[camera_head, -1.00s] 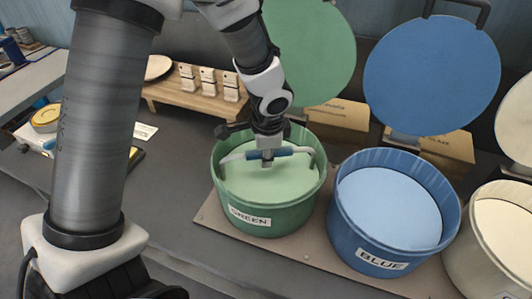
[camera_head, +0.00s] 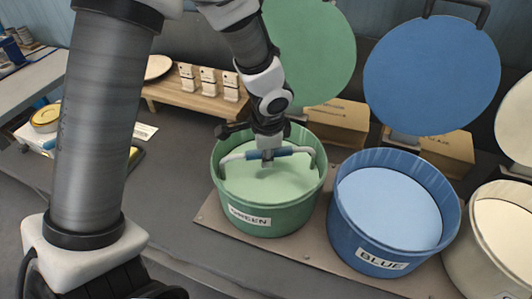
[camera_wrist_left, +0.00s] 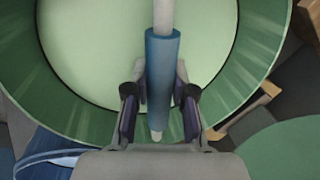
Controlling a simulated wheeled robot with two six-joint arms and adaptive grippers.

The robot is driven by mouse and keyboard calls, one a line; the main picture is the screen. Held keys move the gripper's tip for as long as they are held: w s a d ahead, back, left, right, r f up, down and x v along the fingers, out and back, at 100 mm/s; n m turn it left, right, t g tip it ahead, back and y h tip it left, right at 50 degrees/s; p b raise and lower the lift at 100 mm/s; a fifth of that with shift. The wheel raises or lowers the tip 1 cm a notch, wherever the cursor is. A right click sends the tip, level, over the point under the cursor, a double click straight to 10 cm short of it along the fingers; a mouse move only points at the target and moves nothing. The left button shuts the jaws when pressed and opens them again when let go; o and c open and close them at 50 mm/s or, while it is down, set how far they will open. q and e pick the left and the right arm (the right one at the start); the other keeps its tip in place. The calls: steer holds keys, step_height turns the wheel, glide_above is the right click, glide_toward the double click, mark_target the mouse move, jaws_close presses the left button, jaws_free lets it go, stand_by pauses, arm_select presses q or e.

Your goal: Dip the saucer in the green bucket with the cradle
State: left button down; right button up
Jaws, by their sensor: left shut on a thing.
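The green bucket (camera_head: 268,219) stands open, with pale green liquid (camera_head: 262,187) inside and a label reading GREEN. My left gripper (camera_head: 268,158) is over the bucket and shut on the blue grip of the cradle (camera_head: 288,151). The cradle's pale bent arms reach down on both sides inside the bucket rim. In the left wrist view the blue grip (camera_wrist_left: 162,70) lies between the fingers of the left gripper (camera_wrist_left: 160,112). My right gripper is not in view.
The blue bucket (camera_head: 362,232) stands close to the right, with a cream bucket (camera_head: 480,262) beyond it. Raised green (camera_head: 318,50) and blue (camera_head: 432,75) lids stand behind. A wooden rack (camera_head: 200,102) is at the back left.

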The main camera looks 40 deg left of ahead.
arm_select(q)
step_height(320, 180, up, 18)
steer(key=p, duration=1.6)
steer(key=shift+f, duration=0.2)
stand_by(0.5)
stand_by(2.3)
